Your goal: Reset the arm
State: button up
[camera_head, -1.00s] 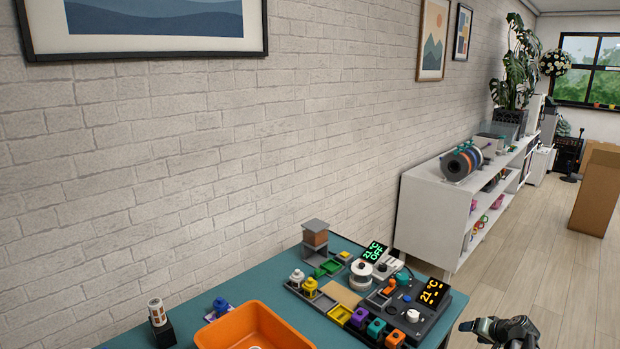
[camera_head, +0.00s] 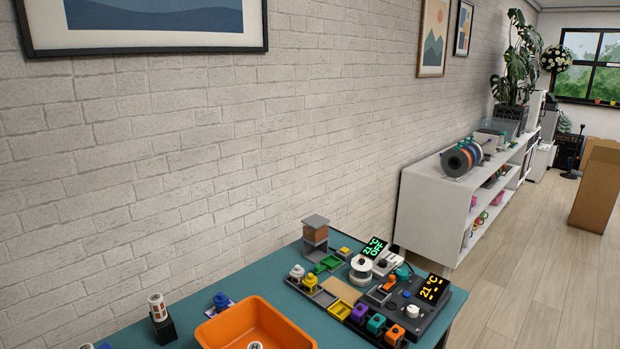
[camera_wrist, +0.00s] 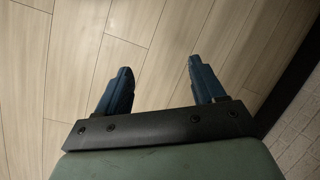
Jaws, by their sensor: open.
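My gripper (camera_wrist: 160,82) shows in the wrist view with its two dark blue fingers spread apart. Nothing is between them, and bare wooden floor lies beyond. In the head view my arm and gripper are out of the picture. The teal table (camera_head: 262,275) stands against the brick wall at the bottom of that view.
An orange bin (camera_head: 290,326) sits at the table's front. A black workstation (camera_head: 428,318) with a lit display and several small coloured parts stands to its right. A white shelf (camera_head: 428,222) runs along the wall. The floor (camera_head: 520,285) right of the table is clear.

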jog(key=s+a+f+n+g+h, duration=0.1)
jog(key=s+a+g, duration=0.1)
jog(key=s, duration=0.7)
jog(key=s+a+f+n+g+h, duration=0.1)
jog(key=s+a+g, duration=0.1)
jog(key=s, duration=0.7)
jog(key=shift+s+f+h, duration=0.15)
jog(key=shift+s+h, duration=0.2)
jog(key=shift+h, duration=0.05)
